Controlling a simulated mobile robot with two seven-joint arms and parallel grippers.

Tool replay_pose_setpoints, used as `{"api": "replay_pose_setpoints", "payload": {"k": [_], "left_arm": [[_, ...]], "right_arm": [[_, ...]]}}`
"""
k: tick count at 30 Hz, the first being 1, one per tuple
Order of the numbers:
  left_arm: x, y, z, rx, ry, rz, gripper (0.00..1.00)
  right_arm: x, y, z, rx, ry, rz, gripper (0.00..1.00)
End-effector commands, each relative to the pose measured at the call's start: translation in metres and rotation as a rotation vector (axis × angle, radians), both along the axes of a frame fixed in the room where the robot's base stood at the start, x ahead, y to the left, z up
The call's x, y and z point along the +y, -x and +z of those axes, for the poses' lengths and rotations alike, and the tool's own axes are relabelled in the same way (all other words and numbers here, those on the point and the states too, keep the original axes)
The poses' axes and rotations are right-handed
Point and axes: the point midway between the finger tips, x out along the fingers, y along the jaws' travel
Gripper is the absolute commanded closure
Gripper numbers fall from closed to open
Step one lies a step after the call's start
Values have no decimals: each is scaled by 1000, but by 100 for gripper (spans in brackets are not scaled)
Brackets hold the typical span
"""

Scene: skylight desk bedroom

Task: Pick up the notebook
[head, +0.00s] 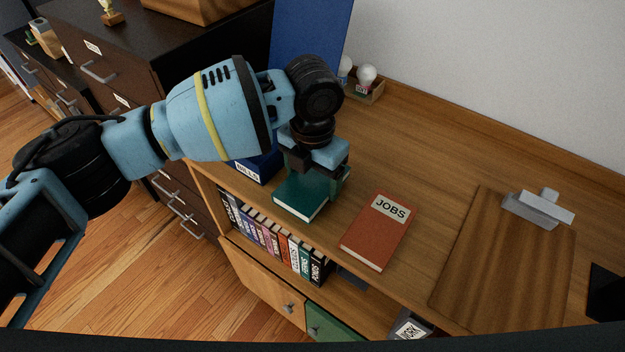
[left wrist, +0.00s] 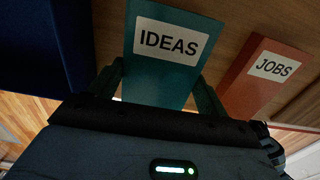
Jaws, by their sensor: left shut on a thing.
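A green notebook (head: 300,198) lies on the wooden desk top near its front edge. In the left wrist view its label reads IDEAS on the teal cover (left wrist: 160,62). My left gripper (head: 318,178) points down over it and is shut on it, with a finger on each side of the notebook in the left wrist view (left wrist: 162,92). I cannot tell whether the notebook is lifted off the desk. An orange-red notebook labelled JOBS (head: 378,231) lies just to the right, apart from the gripper; it also shows in the left wrist view (left wrist: 262,78). My right gripper is not in view.
A blue box labelled BILLS (head: 258,166) stands close on the left, and a tall blue panel (head: 310,35) stands behind. A wooden clipboard (head: 505,265) lies at the right. Several books (head: 270,235) fill the shelf below. The desk's back middle is clear.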

Motion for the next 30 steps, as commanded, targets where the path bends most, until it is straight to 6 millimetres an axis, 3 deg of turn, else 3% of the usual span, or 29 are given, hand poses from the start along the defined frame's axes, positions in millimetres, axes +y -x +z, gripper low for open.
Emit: {"api": "replay_pose_setpoints", "payload": {"k": [3, 21, 30], "left_arm": [[-1, -1, 20, -3, 3, -2, 51], [79, 88, 29, 0, 1, -2, 51], [102, 115, 32, 0, 0, 0, 51]], "right_arm": [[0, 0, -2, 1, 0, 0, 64], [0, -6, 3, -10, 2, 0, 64], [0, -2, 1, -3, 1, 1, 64]]}}
